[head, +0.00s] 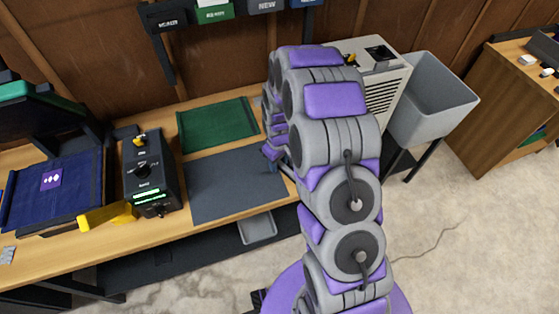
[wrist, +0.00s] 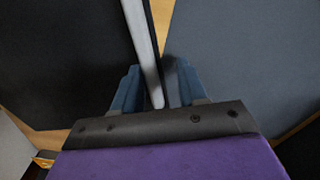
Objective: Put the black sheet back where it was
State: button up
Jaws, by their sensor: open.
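A flat dark grey sheet (head: 232,188) lies on the wooden bench in the head view, in front of a green sheet. My gripper (head: 271,158) is low over its right edge, mostly hidden by my arm. In the wrist view the two blue fingertips of my gripper (wrist: 156,85) are apart. A thin pale strip (wrist: 143,50) with a dark edge runs down between them; contact is unclear. A broad black surface (wrist: 60,60) fills the left and a grey-blue surface (wrist: 245,60) the right. I cannot tell which surface is the black sheet.
The green sheet (head: 218,125) lies behind. A black control box (head: 150,175) stands left, by a yellow object (head: 106,216) and a blue cloth (head: 55,185). A beige vented machine (head: 385,85) and a grey bin (head: 432,100) are right. A small tray (head: 257,229) is below.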

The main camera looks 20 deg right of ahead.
jog(key=shift+d+r, duration=0.1)
jog(key=shift+d, duration=0.2)
jog(key=shift+d+r+p, duration=0.2)
jog(key=shift+d+r, duration=0.25)
jog(key=shift+r, duration=0.15)
jog(key=shift+d+r+p, duration=0.2)
jog(key=shift+d+r, duration=0.2)
jog(key=shift+r, duration=0.2)
jog(key=s+a+r+p, duration=0.1)
jog(key=s+r, duration=0.2)
jog(key=r, duration=0.5)
jog(key=s+a+r+p, duration=0.1)
jog(key=s+r, duration=0.1)
jog(key=r, duration=0.6)
jog(key=s+a+r+m, duration=0.1)
jog(key=s+r, duration=0.3)
jog(key=s, duration=0.6)
jog(key=s+a+r+m+g, duration=0.1)
jog(key=s+r, duration=0.3)
jog(key=s, duration=0.5)
jog(key=s+a+r+m, duration=0.1)
jog(key=s+r+m, duration=0.2)
jog(key=s, duration=0.7)
jog(key=shift+s+r+g, duration=0.3)
jog(key=shift+r+g, duration=0.1)
jog(key=shift+r, duration=0.05)
jog(key=shift+d, duration=0.35)
jog(key=shift+a, duration=0.15)
